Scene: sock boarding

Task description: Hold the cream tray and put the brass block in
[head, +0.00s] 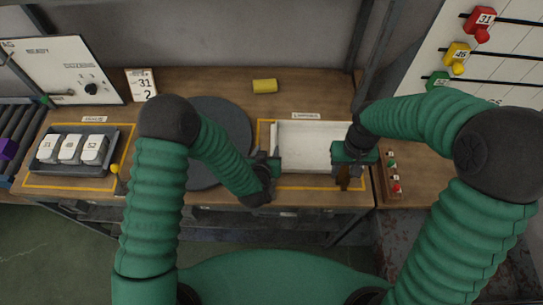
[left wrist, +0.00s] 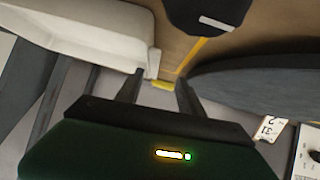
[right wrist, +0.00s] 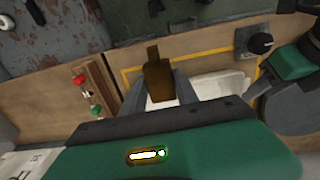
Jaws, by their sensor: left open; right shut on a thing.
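The cream tray (head: 315,130) is a pale, shallow open box inside a yellow outline on the bench; its edge also shows in the left wrist view (left wrist: 85,30). My left gripper (head: 272,168) is open at the tray's left side near the front corner. In the left wrist view its fingers (left wrist: 157,92) point past the tray's end; I cannot tell if they touch it. My right gripper (head: 346,166) is shut on the brass block (right wrist: 158,82), a dark brown piece with a narrower end. It is at the tray's front right; the gripper partly hides the block in the head view.
A dark round disc (head: 215,120) lies left of the tray. A dark tray (head: 70,168) with white blocks stands at the left.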

